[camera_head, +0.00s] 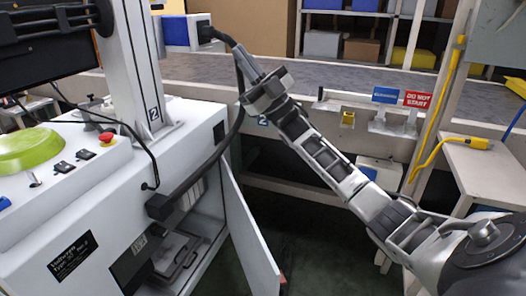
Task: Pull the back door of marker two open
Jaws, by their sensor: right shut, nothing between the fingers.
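Marker two is the white cabinet machine (105,215) on the left, with a "2" on its upright column (133,75). Its back door (251,238) is a thin white panel standing swung out from the cabinet's right side. The opening beside it shows a dark interior with grey parts (178,250). My right arm reaches in from the lower right, and my right gripper (246,66) is shut and empty, above the door and apart from it. Its fingers point up and left, near a black cable. My left gripper is not in view.
The black cable (238,125) loops from a blue and white box (188,32) down to the cabinet. A grey conveyor (340,80) runs across the back. A yellow cable (440,110) hangs by a post at right. Dark floor (325,245) is free right of the door.

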